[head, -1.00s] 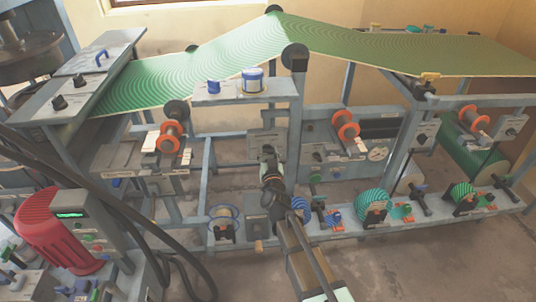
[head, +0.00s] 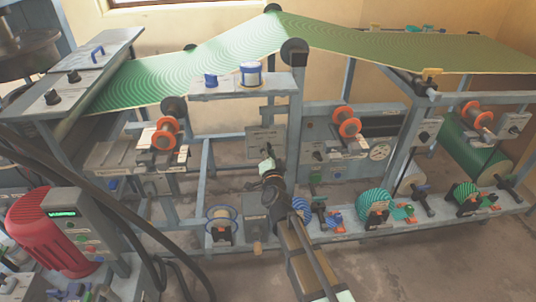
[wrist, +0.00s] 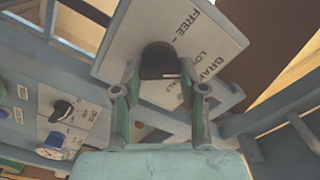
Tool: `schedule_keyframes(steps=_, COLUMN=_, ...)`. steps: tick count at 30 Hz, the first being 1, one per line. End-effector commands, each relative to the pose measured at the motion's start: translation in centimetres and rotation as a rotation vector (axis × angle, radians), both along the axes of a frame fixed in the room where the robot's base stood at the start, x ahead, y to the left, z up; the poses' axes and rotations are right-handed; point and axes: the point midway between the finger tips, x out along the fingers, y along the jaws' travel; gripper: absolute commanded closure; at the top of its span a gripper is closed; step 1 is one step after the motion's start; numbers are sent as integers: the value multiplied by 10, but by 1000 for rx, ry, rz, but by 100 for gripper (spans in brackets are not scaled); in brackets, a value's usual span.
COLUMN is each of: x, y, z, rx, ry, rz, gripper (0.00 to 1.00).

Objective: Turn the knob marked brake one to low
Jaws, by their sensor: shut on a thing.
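The black knob (wrist: 160,60) is on a pale plate (wrist: 213,34) whose upside-down lettering reads "FREE", "LO..." and "BRA...", partly covered. My gripper (wrist: 160,76) has one finger on each side of the knob and is shut on it in the wrist view. The number of the brake and the knob's pointer cannot be read. In the head view my gripper (head: 266,166) is at the lower edge of a grey panel (head: 264,138) behind the upright post. The knob is hidden there by my gripper and wrist.
Another plate with a black knob (wrist: 61,111) is at the left of the wrist view, with a blue knob below. In the head view, an upright post (head: 295,120) stands right of my gripper, and a grey box (head: 255,216) is below it. Green web runs overhead.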

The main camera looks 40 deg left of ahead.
Motion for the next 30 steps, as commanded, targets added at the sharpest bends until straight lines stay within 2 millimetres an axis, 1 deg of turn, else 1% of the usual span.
schedule_keyframes(steps=9, x=1, y=1, z=0, rx=77, ry=72, rz=-1, gripper=93)
schedule_keyframes(steps=23, x=1, y=1, z=1, rx=85, ry=80, rz=-1, gripper=93)
schedule_keyframes(steps=24, x=1, y=1, z=1, rx=85, ry=80, rz=-1, gripper=52)
schedule_keyframes(steps=25, x=1, y=1, z=1, rx=85, ry=80, rz=-1, gripper=41)
schedule_keyframes(steps=26, x=1, y=1, z=1, rx=85, ry=80, rz=-1, gripper=33)
schedule_keyframes(steps=30, x=1, y=0, z=0, rx=85, ry=80, rz=0, gripper=33)
